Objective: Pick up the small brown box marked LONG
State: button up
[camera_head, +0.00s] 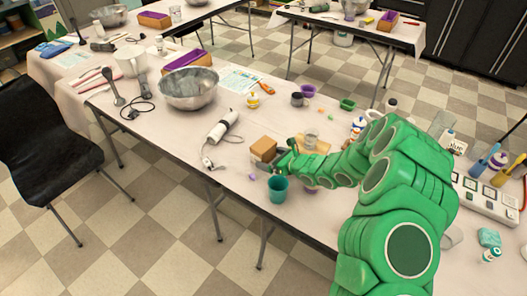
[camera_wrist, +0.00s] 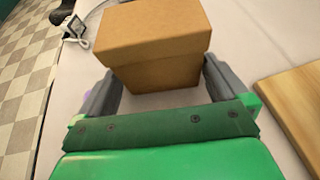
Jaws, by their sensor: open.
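The small brown box (camera_head: 263,147) stands upright on the table near its front edge, just beyond my gripper (camera_head: 277,163). In the wrist view the box (camera_wrist: 153,45) fills the top middle, its lid and near side showing. No LONG marking is readable on the faces in view. My gripper (camera_wrist: 158,92) is open, with one grey finger on each side of the lower part of the box. The near part of the box lies between the fingers; I cannot tell whether either finger touches it.
A teal cup (camera_head: 278,189) stands at the table edge, close in front of my gripper. A wooden board (camera_wrist: 296,104) lies to the right of the box. A white hand blender (camera_head: 221,127) lies to the left, with a metal bowl (camera_head: 188,88) beyond it.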

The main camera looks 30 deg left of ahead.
jog(key=shift+x, duration=1.25)
jog(key=c, duration=0.7)
jog(key=shift+c, duration=0.2)
jog(key=shift+r, duration=0.1)
jog(key=shift+r, duration=0.5)
jog(key=s+d+r, duration=0.1)
jog(key=r, duration=0.1)
jog(key=s+d+r, duration=0.1)
jog(key=r, duration=0.2)
jog(key=s+d+r, duration=0.1)
jog(key=r, duration=0.2)
jog(key=shift+s+d+r, duration=0.1)
jog(key=shift+s+d, duration=0.15)
jog(key=shift+s, duration=0.05)
jog(key=shift+s+d+r, duration=0.6)
jog(key=shift+s+d, duration=0.45)
jog(key=shift+s+d+r, duration=0.6)
jog(key=shift+s+d, duration=0.45)
jog(key=shift+s+d+r, duration=0.6)
jog(key=shift+s+d, duration=0.45)
